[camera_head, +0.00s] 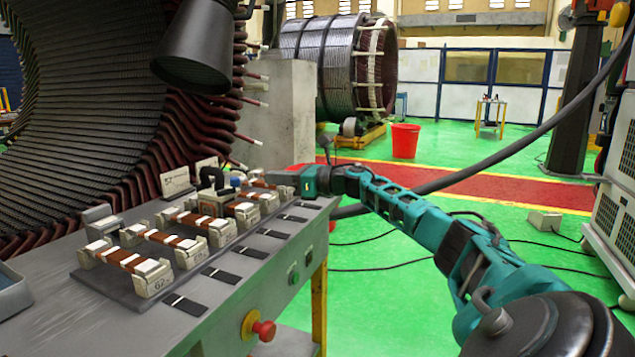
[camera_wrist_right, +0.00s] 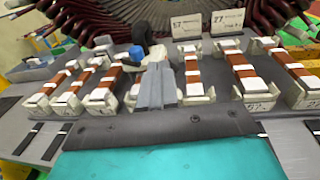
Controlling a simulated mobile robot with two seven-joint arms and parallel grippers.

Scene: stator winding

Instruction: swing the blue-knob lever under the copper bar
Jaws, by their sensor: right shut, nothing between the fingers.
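Copper bars with white end wraps lie across pale numbered holders on the bench; the nearest copper bar (camera_head: 125,258) is at the front left. The lever's blue knob (camera_head: 236,182) shows small behind the row, beside a black curved part (camera_head: 212,180). In the right wrist view the blue knob (camera_wrist_right: 137,52) is just beyond and left of my fingertips; the lever's arm is mostly hidden. My right gripper (camera_head: 272,178) is shut and empty, low over the far end of the row. Its fingers (camera_wrist_right: 156,85) are together and appear apart from the knob. My left gripper is out of view.
A large stator with red-brown coil ends (camera_head: 190,120) stands close behind the bench. Number cards (camera_wrist_right: 228,22) stand behind the bars. Dark strips (camera_head: 186,304) line the bench front, with a red button (camera_head: 264,330) below. A dark cone-shaped fixture (camera_head: 195,50) hangs above.

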